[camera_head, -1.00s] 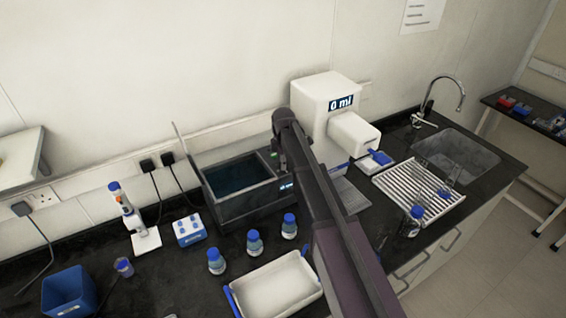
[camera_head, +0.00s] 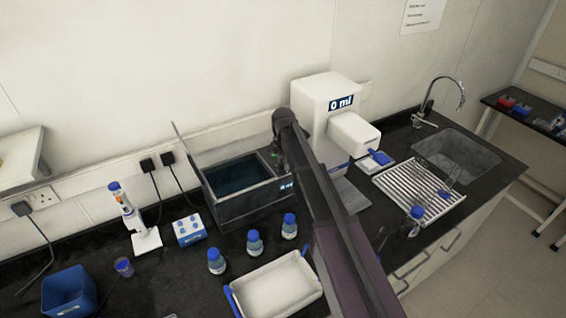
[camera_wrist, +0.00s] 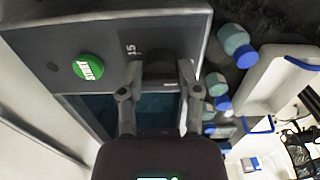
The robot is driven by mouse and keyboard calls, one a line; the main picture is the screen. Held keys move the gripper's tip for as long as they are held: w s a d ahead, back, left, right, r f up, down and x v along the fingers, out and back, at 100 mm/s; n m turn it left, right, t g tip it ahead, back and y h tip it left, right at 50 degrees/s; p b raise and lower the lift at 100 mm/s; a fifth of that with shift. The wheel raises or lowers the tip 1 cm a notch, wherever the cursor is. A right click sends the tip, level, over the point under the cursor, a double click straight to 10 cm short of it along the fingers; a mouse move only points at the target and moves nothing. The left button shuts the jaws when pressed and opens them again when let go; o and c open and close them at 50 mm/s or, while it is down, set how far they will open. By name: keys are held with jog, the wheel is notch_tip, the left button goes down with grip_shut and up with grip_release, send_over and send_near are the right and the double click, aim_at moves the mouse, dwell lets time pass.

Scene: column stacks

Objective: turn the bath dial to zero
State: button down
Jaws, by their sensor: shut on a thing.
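The dark grey water bath (camera_head: 262,203) stands on the bench with its lid raised and dark water inside. In the head view my arm covers the dial and most of the gripper.
A white dispenser reading "0 ml" (camera_head: 316,96) stands close behind my arm. Blue-capped bottles (camera_head: 254,243) and a white tray (camera_head: 278,288) are in front of the bath. A pipette stand (camera_head: 146,240) and blue box (camera_head: 190,230) are left; a drying rack (camera_head: 420,190) and sink are right.

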jog(key=shift+s, duration=0.15)
jog(key=shift+c, duration=1.5)
grip_release()
jog(key=shift+m, duration=0.5)
